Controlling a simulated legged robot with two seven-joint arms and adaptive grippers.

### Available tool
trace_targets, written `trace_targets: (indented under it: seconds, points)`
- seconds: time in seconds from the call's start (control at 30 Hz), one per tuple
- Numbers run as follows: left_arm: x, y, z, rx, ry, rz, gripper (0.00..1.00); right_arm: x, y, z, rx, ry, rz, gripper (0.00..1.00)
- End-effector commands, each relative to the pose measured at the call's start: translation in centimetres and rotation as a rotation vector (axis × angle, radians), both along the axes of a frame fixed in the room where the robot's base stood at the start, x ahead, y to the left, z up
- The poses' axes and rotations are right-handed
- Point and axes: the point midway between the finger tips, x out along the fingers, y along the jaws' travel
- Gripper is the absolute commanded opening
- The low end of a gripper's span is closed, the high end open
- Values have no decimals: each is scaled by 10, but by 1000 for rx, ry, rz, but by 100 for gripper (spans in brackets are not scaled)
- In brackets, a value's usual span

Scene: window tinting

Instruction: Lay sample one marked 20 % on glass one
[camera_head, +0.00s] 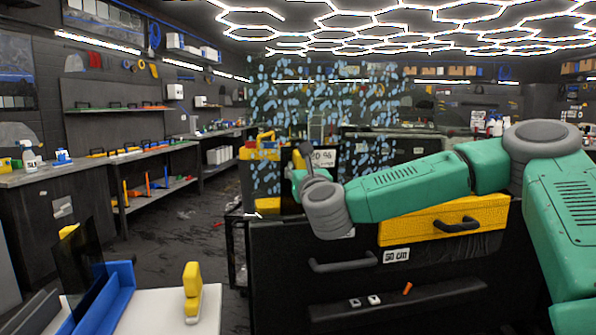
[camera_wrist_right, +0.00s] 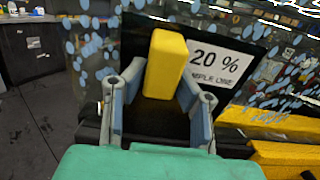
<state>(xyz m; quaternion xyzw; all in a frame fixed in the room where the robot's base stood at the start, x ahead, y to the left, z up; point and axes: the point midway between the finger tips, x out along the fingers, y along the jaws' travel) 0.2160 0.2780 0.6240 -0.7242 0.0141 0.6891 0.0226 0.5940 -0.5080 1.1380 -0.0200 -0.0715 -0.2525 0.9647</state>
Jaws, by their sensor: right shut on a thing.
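Sample one, a dark sheet with a white label reading 20 %, shows in the right wrist view (camera_wrist_right: 214,66) just beyond my right gripper (camera_wrist_right: 158,108). Its label (camera_head: 322,158) is partly visible in the head view, behind the wrist. My right gripper is shut on a yellow block (camera_wrist_right: 164,62) in front of the sheet. I cannot tell whether the block is joined to the sheet. A clear glass panel covered in pale blue drops (camera_head: 320,95) stands behind. I cannot tell whether the sheet touches it. My left gripper is out of view.
A black cabinet with a yellow drawer (camera_head: 425,224) stands below my right arm. At the lower left, a dark sheet (camera_head: 77,255) stands in a blue holder (camera_head: 108,298), beside a yellow-handled tool (camera_head: 192,292) on a white surface. Shelves line the left wall; the floor between is open.

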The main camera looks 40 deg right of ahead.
Motion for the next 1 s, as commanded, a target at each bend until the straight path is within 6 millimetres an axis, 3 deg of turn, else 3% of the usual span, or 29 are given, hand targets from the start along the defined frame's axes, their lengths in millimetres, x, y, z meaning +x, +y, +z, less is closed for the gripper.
trace_targets:
  seconds: [1.0]
  points:
    - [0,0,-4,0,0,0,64,10,8,9,-4,0,2,0]
